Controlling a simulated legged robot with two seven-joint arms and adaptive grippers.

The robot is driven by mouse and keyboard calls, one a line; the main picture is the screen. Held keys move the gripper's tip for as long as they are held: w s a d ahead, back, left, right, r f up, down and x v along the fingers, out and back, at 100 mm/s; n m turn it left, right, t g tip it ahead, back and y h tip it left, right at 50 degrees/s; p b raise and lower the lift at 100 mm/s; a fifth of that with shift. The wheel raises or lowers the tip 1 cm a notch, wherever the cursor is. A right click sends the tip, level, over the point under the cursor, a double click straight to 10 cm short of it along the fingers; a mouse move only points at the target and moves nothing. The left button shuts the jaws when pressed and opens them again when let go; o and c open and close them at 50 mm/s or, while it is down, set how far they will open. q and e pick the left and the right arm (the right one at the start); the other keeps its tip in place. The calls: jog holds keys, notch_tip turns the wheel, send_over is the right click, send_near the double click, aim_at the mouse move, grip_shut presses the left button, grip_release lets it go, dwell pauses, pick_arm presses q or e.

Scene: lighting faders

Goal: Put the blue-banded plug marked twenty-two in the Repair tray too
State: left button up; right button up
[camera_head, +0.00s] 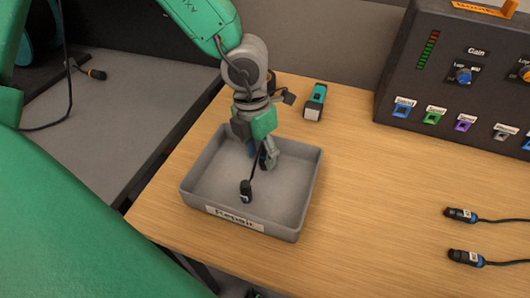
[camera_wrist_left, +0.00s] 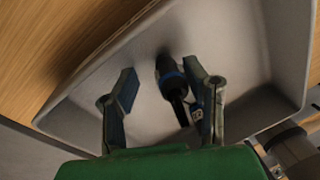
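The grey Repair tray (camera_head: 308,185) sits on the wooden table, its label facing front. A black plug (camera_head: 246,192) with a pale tag lies inside it, its cable running up toward my left gripper (camera_head: 262,160). The left wrist view shows this plug (camera_wrist_left: 171,78) with a blue band, beyond and between the fingers, nearer the right one. My left gripper (camera_wrist_left: 165,85) is open, its fingers apart, low inside the tray. Two more blue-banded plugs, an upper one (camera_head: 461,215) and a lower one (camera_head: 466,257), lie on the table at right. My right gripper is out of view.
A dark mixer console (camera_head: 455,75) with coloured sockets stands at the back right. The wood between tray and right-hand plugs is clear.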

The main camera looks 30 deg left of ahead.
pick_arm(q)
jog(key=shift+a, duration=0.2)
jog(key=shift+d+r, duration=0.15)
jog(key=shift+d, duration=0.05)
jog(key=r, duration=0.2)
jog(key=r+p, duration=0.1)
jog(key=r, duration=0.1)
jog(key=d+r+p, duration=0.1)
jog(key=r, duration=0.1)
jog(key=shift+w+r, duration=0.15)
jog(key=shift+r, duration=0.05)
notch_tip(320, 180, up, 7)
jog(key=a+p, duration=0.1)
jog(key=shift+a+f+p, duration=0.2)
jog(key=shift+p, duration=0.15)
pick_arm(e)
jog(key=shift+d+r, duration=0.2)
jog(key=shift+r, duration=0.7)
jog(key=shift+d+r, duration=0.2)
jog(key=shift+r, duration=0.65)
